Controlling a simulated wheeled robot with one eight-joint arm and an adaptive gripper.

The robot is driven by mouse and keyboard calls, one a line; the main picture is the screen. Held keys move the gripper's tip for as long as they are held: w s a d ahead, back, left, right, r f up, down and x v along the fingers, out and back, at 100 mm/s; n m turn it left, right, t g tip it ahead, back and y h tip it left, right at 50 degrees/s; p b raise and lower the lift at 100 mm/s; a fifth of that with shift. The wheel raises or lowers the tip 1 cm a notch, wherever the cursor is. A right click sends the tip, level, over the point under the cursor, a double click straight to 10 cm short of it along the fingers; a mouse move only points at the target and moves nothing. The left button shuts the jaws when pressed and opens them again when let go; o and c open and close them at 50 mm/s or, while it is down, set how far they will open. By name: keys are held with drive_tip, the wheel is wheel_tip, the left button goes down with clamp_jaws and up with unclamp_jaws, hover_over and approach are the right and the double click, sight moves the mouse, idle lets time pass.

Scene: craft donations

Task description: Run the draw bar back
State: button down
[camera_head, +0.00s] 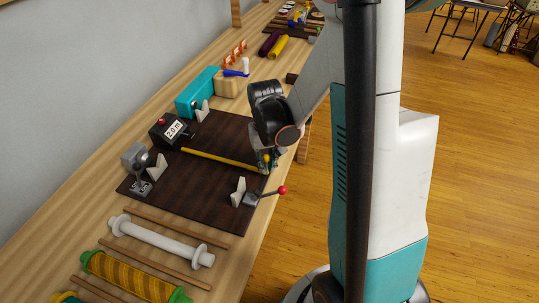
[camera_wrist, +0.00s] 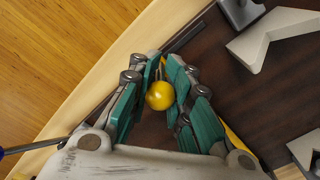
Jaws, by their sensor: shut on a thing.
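The draw bar is a thin yellow bar (camera_head: 218,157) lying across the dark brown board, running from a black counter box toward my gripper. My gripper (camera_head: 266,160) is low over the board's right edge. In the wrist view its green-padded fingers (camera_wrist: 165,92) are closed around a round yellow knob (camera_wrist: 160,96). A piece of yellow shows behind the right finger (camera_wrist: 234,146). How the knob joins the bar is hidden by the fingers.
The black box (camera_head: 170,131) reads "2.0 m". A white spool (camera_head: 160,240) and a ribbed yellow spool (camera_head: 130,275) lie in front. A teal box (camera_head: 198,92) stands behind.

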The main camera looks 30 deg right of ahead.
drive_tip(key=s+a, duration=0.1)
drive_tip(key=a, duration=0.1)
drive_tip(key=s+a, duration=0.2)
drive_tip(key=shift+s+a, duration=0.3)
drive_tip(key=c, duration=1.4)
unclamp_jaws()
drive_tip(key=shift+a, duration=0.1)
drive_tip(key=shift+r, duration=0.1)
drive_tip(key=shift+r, duration=0.25)
wheel_tip(320, 180, up, 11)
drive_tip(key=shift+s+r, duration=0.1)
drive_tip(key=shift+r, duration=0.05)
